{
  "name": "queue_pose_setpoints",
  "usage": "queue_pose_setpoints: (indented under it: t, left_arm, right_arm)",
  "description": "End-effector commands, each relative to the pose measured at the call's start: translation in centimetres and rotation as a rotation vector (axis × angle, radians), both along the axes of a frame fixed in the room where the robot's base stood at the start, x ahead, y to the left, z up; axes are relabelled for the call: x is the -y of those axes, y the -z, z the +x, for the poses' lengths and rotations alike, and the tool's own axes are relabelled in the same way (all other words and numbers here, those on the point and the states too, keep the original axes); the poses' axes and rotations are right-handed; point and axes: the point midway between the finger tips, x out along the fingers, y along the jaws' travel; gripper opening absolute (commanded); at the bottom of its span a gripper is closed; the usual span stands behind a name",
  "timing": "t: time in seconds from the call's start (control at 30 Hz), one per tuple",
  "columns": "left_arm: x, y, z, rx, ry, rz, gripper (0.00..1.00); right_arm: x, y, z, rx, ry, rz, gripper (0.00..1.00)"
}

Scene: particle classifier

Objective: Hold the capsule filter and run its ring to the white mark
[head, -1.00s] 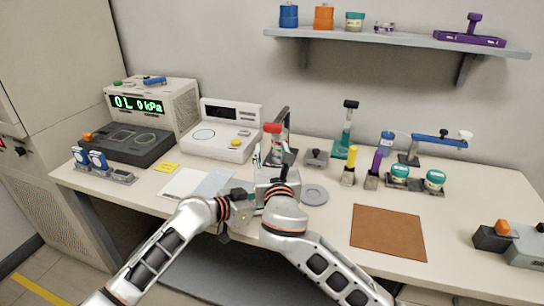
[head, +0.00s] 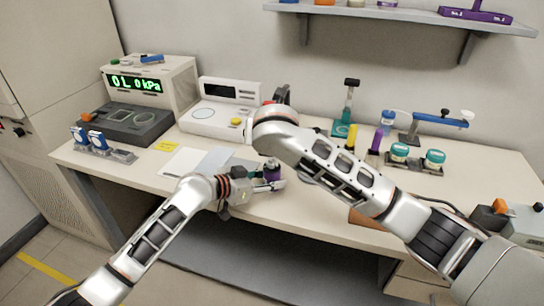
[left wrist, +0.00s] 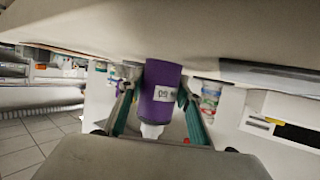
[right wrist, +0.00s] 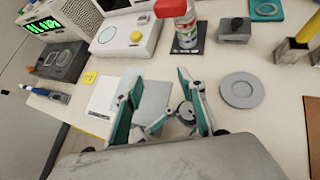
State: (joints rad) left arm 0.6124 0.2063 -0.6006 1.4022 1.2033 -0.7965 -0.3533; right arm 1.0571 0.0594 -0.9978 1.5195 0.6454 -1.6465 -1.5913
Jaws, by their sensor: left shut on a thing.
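My left gripper (head: 268,185) is shut on the purple capsule filter (head: 271,171) and holds it over the front of the bench. In the left wrist view the capsule (left wrist: 161,88) stands between the two teal fingers, with a pale label and a white nozzle at the picture's lower end. I cannot make out the ring's position or a white mark. My right gripper (right wrist: 158,78) is open and empty in the right wrist view, with the capsule's round grey end (right wrist: 187,111) below its fingers. In the head view my right arm hides this gripper.
A flat grey disc (right wrist: 241,90) lies on the bench beside the capsule. White sheets (head: 187,162) lie to the left. Two teal-lidded jars (head: 399,153) and yellow and purple upright tools stand at the right.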

Motion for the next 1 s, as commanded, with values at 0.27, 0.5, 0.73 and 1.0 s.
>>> queue_pose_setpoints:
  t: [0.27, 0.5, 0.73, 1.0]
  left_arm:
    - [-0.1, 0.1, 0.0, -0.001, -0.001, 0.002, 0.00]
    - [-0.1, 0.1, 0.0, -0.001, -0.001, 0.002, 0.00]
    - [-0.1, 0.1, 0.0, -0.001, -0.001, 0.002, 0.00]
    - [-0.1, 0.1, 0.0, 0.000, -0.001, 0.001, 0.00]
  right_arm:
    - [0.7, -1.2, -1.9, -0.229, -0.014, -0.059, 0.40]
    - [2.1, -3.2, -4.4, -0.411, -0.029, -0.126, 0.40]
    - [3.1, -5.0, -6.3, -0.521, -0.043, -0.171, 0.40]
    - [3.3, -4.6, -6.7, -0.560, -0.049, -0.183, 0.40]
